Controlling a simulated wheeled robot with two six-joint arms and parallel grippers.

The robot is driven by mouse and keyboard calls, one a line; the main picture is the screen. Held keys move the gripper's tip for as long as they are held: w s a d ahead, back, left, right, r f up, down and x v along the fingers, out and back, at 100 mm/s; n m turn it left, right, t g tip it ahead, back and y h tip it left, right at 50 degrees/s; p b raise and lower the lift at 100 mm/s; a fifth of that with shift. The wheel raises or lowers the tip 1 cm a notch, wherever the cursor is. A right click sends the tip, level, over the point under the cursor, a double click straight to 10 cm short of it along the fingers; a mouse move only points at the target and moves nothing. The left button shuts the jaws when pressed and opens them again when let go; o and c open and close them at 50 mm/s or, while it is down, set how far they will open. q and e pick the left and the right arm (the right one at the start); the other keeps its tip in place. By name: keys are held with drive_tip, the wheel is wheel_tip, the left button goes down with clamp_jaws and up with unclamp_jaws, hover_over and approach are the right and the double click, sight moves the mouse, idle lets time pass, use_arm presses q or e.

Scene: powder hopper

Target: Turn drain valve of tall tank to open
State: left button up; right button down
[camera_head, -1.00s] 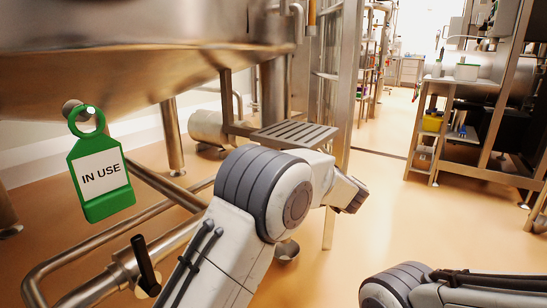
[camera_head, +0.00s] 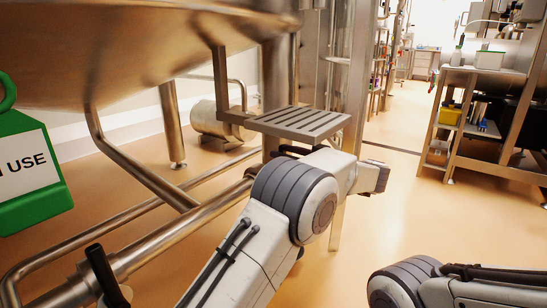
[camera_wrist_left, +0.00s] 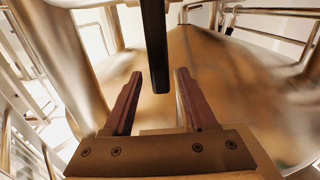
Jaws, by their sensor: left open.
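A black lever handle (camera_wrist_left: 155,45) hangs down from the top of the left wrist view. My left gripper (camera_wrist_left: 159,75) is open, with its two reddish-brown fingers on either side of the handle's lower end in that picture; I cannot tell whether they touch it. In the head view the end of my left arm (camera_head: 382,178) points right, beside a step. Another black lever (camera_head: 106,278) stands on a steel pipe at the lower left; I cannot tell whether it is the same one. My right gripper is outside the view.
A large steel tank (camera_head: 150,50) overhangs the upper left, with a green "IN USE" tag (camera_head: 28,170) in front. A slatted metal step (camera_head: 300,122) is just above my left forearm. Steel pipes (camera_head: 190,222) run low. Shelving (camera_head: 485,75) stands at right; the orange floor (camera_head: 430,225) is clear.

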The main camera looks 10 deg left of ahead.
use_arm(q)
drive_tip(key=b+x, duration=0.1)
drive_tip(key=x, duration=0.3)
drive_tip(key=shift+a+b, duration=0.15)
drive_tip(key=shift+b, duration=0.2)
clamp_jaws()
idle(1.1)
